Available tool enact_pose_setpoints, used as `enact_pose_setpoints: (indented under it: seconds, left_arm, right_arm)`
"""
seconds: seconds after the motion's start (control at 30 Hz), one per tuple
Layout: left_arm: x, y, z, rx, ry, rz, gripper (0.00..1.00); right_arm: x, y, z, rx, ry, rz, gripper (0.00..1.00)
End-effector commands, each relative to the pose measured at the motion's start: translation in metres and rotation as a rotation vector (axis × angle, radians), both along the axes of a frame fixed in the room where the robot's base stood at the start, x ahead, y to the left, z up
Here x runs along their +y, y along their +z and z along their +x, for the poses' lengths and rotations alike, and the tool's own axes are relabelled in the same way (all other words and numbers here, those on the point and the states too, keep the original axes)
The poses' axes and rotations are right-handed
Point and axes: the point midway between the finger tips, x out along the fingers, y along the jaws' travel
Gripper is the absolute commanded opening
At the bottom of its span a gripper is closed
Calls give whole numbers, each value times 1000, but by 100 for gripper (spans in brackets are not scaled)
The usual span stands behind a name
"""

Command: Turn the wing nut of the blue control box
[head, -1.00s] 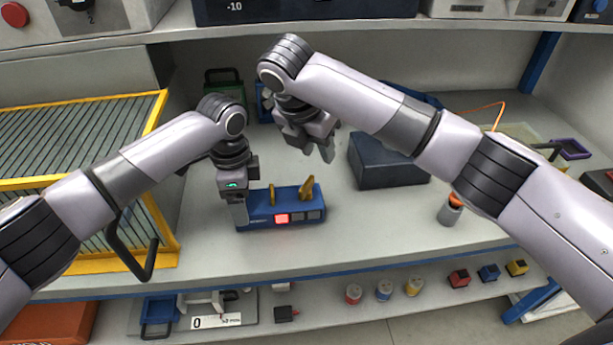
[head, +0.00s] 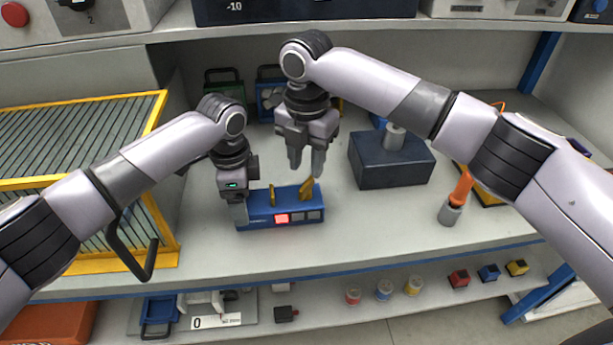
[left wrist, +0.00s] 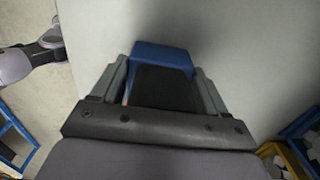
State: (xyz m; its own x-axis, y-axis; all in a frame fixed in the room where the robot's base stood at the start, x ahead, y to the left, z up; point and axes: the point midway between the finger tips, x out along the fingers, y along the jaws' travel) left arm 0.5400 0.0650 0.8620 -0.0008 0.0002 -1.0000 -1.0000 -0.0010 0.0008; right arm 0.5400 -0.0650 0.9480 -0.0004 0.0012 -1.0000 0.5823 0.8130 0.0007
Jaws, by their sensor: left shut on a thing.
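The blue control box (head: 262,215) lies on the work surface with a lit red square and grey squares on its front. Two yellow pieces stand on its top: an upright one (head: 271,195) and, to the right, a tilted wing-shaped one (head: 306,189), which looks like the wing nut. My left gripper (head: 240,217) is shut on the left end of the box. In the left wrist view the box (left wrist: 162,56) shows between and beyond the fingers. My right gripper (head: 306,168) points down, open and empty, just above the tilted yellow piece, apparently not touching it.
A dark blue block (head: 390,172) with a grey cylinder on top stands to the right. An orange-and-grey tool (head: 455,198) stands farther right. A yellow-framed rack (head: 85,140) is at the left. The surface in front of the box is clear.

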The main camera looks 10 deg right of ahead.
Motion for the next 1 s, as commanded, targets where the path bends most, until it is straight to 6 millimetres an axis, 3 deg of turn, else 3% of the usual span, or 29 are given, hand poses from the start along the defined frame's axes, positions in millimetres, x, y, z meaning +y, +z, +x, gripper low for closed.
enact_pose_setpoints:
  seconds: [0.1,0.3,0.67,0.77,0.8,1.0]
  left_arm:
    - [0,1,0,-1,0,-1,32]
    - [0,1,0,-1,0,-1,32]
    - [0,1,0,-1,0,-1,32]
    - [0,1,0,-1,0,-1,32]
    - [0,1,0,-1,0,-1,32]
    - [0,1,0,-1,0,0,32]
  right_arm:
    - [0,-22,0,1,-1,-2,36]
    - [0,-43,0,1,-2,-1,36]
    - [0,-48,0,-1,-1,-1,36]
    - [0,-47,0,-1,-1,-1,4]
    - [0,-47,0,-1,0,-1,0]
    - [0,-47,0,0,-3,0,0]
